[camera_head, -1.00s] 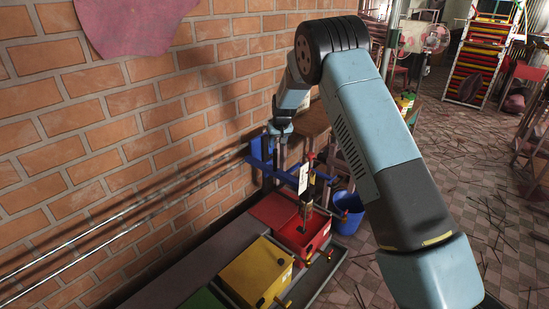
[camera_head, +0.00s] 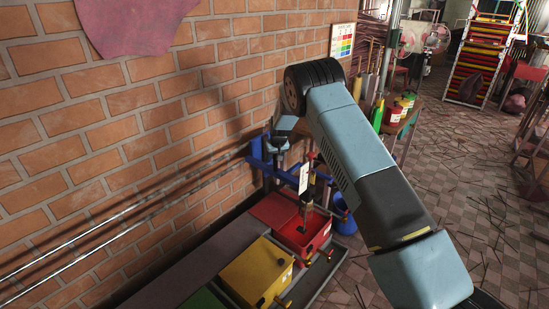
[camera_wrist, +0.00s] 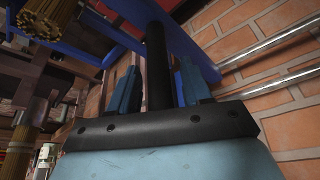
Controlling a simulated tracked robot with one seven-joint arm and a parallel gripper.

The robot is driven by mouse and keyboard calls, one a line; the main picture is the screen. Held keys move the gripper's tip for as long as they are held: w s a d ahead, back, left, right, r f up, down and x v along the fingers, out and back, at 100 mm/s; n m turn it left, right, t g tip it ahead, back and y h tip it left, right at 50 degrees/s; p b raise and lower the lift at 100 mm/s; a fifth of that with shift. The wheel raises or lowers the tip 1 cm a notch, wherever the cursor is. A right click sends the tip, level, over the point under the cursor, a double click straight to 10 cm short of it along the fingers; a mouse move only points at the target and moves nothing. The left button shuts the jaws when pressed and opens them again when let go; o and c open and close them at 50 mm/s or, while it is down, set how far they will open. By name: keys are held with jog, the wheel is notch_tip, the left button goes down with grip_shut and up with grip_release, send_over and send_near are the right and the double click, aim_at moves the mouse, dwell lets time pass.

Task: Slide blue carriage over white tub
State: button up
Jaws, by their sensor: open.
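The blue carriage (camera_head: 258,165) sits on the twin metal rails along the brick wall, at their far end in the head view. Its blue frame also crosses the top of the wrist view (camera_wrist: 205,62). My gripper (camera_head: 277,147) is at the carriage. In the wrist view its two blue fingers (camera_wrist: 158,75) stand apart, one on each side of a black upright bar (camera_wrist: 156,45). I cannot tell whether either finger touches the bar. I cannot make out a white tub in either view.
Below the rails stand a red box (camera_head: 303,235) with an extruder tool, a yellow box (camera_head: 256,272) and a green one (camera_head: 203,300). A blue bucket (camera_head: 343,215) is beside the red box. A shelf with bottles (camera_head: 400,110) stands behind. The rails (camera_head: 110,220) look clear leftward.

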jog(key=shift+c, duration=0.2)
grip_shut()
dwell(0.4)
